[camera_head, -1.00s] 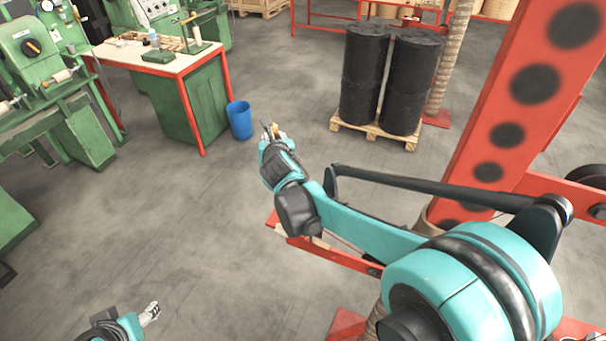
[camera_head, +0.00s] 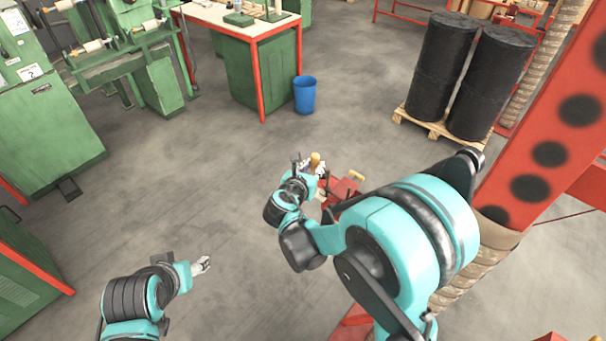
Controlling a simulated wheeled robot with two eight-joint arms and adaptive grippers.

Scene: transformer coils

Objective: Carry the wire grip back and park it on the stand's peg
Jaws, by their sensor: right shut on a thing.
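My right gripper (camera_head: 314,168) is near the middle of the view, above the floor, and is shut on a small tan-yellow thing, which I take to be the wire grip (camera_head: 315,158). The gripper covers much of it, and its shape is too small to make out. A green stand (camera_head: 271,16) with an upright peg sits on the work table at the top; the top of the peg is cut off by the frame edge. The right gripper is well short of the stand. My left gripper (camera_head: 202,265) hangs at the lower left, and its finger gap is unclear.
The work table (camera_head: 262,33) has red legs and a green cabinet. A blue bin (camera_head: 305,95) stands beside it. Black drums (camera_head: 443,68) stand on a pallet at right. Green machines (camera_head: 45,110) line the left. A red frame (camera_head: 545,120) rises at right. The middle floor is open.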

